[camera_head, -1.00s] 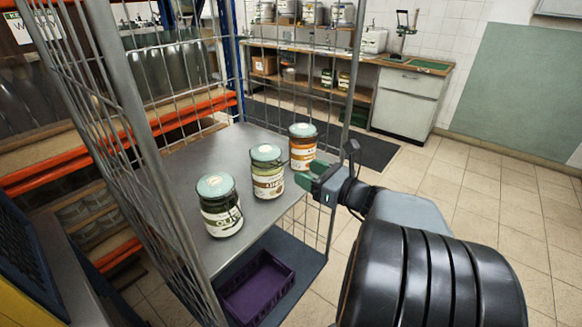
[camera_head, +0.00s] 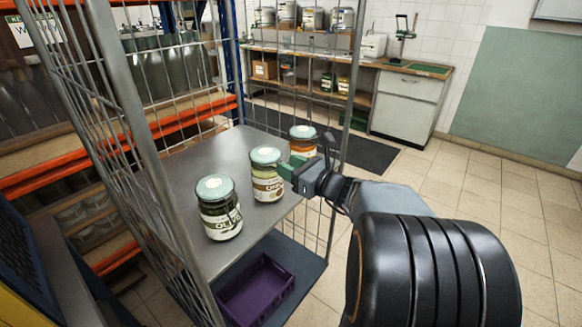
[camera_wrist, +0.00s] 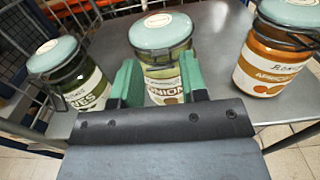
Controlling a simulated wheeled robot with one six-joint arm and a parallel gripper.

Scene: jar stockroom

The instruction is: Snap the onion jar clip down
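The onion jar (camera_head: 267,184) stands upright in the middle of a row of three on the grey shelf, with a pale teal lid. In the wrist view the onion jar (camera_wrist: 163,62) is straight ahead, its label reading "ONION". Its lid looks seated; the clip's state cannot be made out. My gripper (camera_head: 289,168) is at the jar's right side in the head view. In the wrist view my gripper's green fingers (camera_wrist: 158,82) are apart, in front of the jar's lower body, below the lid. Nothing shows held between them; contact cannot be told.
An olive jar (camera_head: 220,208) stands to the left, and an orange apricot jar (camera_wrist: 272,62) to the right, partly behind my gripper in the head view. Wire cage sides (camera_head: 130,110) flank the shelf (camera_head: 190,172). A purple crate (camera_head: 256,290) sits below.

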